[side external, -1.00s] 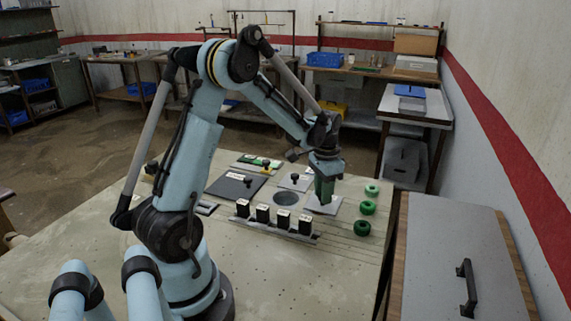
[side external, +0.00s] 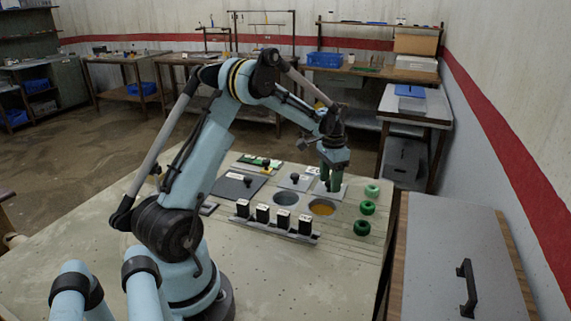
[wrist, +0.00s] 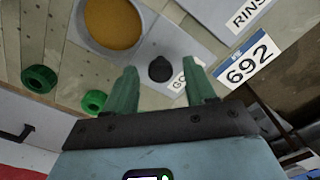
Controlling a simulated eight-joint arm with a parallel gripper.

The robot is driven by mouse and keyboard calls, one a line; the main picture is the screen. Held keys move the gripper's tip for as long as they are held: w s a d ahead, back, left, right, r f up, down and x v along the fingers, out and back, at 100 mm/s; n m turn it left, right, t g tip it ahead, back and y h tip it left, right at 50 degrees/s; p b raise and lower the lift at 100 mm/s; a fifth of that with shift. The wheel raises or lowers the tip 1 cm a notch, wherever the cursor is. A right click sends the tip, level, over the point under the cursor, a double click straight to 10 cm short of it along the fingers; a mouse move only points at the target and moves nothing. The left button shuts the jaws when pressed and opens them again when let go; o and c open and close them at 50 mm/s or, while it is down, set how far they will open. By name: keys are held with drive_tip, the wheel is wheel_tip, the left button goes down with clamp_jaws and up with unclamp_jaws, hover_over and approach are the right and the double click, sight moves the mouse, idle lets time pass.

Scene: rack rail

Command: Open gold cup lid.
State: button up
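The gold cup (side external: 322,208) is an uncovered round opening with gold-coloured contents. It also shows in the wrist view (wrist: 112,22). Its pale lid (side external: 321,190) lies flat on the table just behind the opening. In the wrist view the lid's black knob (wrist: 160,69) sits beside a partly hidden label starting "GO". My gripper (side external: 331,188) is low over the lid. In the wrist view its green fingers (wrist: 163,75) are apart, with the knob between their tips and gaps on both sides.
An uncovered grey cup (side external: 285,198) is left of the gold one. A knobbed lid (side external: 294,182) and a dark plate (side external: 238,187) lie behind. A rail with several black-and-white blocks (side external: 263,214) is in front. Green rings (side external: 367,208) stand at right. A "692" label (wrist: 248,62) is near the lid.

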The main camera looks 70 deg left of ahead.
wheel_tip(320, 180, up, 12)
idle(0.7)
drive_tip(key=shift+r, duration=0.1)
drive_tip(key=s+d+r+t, duration=0.2)
drive_tip(key=s+d, duration=0.1)
drive_tip(key=d, duration=0.4)
drive_tip(key=s+d+r+t, duration=0.1)
drive_tip(key=s+d+r, duration=0.1)
drive_tip(key=d, duration=0.6)
drive_tip(key=s+d+f+t, duration=0.4)
drive_tip(key=s+d, duration=0.4)
drive_tip(key=d, duration=0.1)
drive_tip(key=shift+s+f, duration=0.3)
